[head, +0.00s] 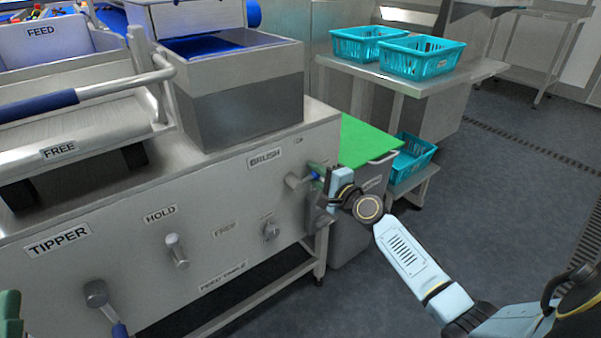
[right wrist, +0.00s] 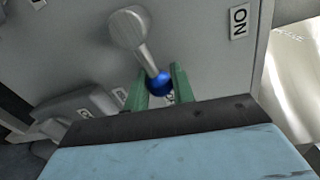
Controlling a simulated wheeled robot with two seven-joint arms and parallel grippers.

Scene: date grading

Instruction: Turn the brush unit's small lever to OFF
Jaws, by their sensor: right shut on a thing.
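The brush unit's small lever (head: 296,181) is on the front panel below the BRUSH label (head: 265,157), and its arm points right. In the right wrist view the grey lever (right wrist: 140,45) ends in a blue knob (right wrist: 158,88). My right gripper (head: 318,175) is shut on that knob, with a green finger on each side (right wrist: 160,90). An ON label (right wrist: 239,20) is up and right of the lever in the wrist view. I cannot read an OFF label. A green piece at the lower left edge, probably my left gripper (head: 10,312), is mostly cut off.
Further levers sit to the left: one under HOLD (head: 176,252), a TIPPER lever (head: 97,293) and a small feed table knob (head: 271,229). A green board (head: 362,140) lies just behind my right gripper. Teal crates (head: 422,59) stand on a bench behind. The floor at right is clear.

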